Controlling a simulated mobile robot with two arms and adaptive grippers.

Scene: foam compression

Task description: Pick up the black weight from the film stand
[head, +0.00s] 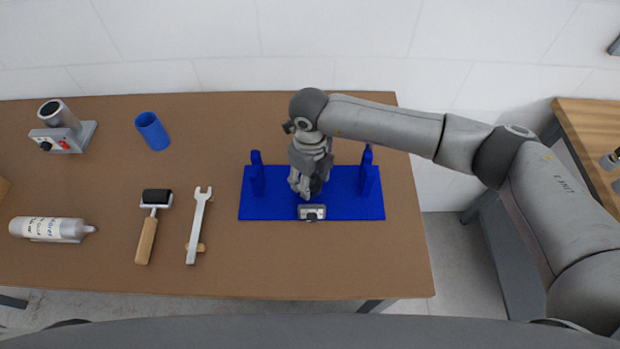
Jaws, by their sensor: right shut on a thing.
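The blue film stand (345,207) lies on the brown table, a flat base with two upright posts near its left and right ends. My right gripper (307,190) points down between the posts, low over the middle of the base. It is shut on the black weight (316,186), of which only a small dark part shows; the fingers hide the rest. I cannot tell whether the weight still touches the stand. My left gripper is not in view.
A small grey block (311,212) sits at the stand's front edge. To the left are a wrench (198,222), a roller (147,236), a bottle (48,229), a blue cup (152,131) and a grey device (66,136). The table in front of the stand is clear.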

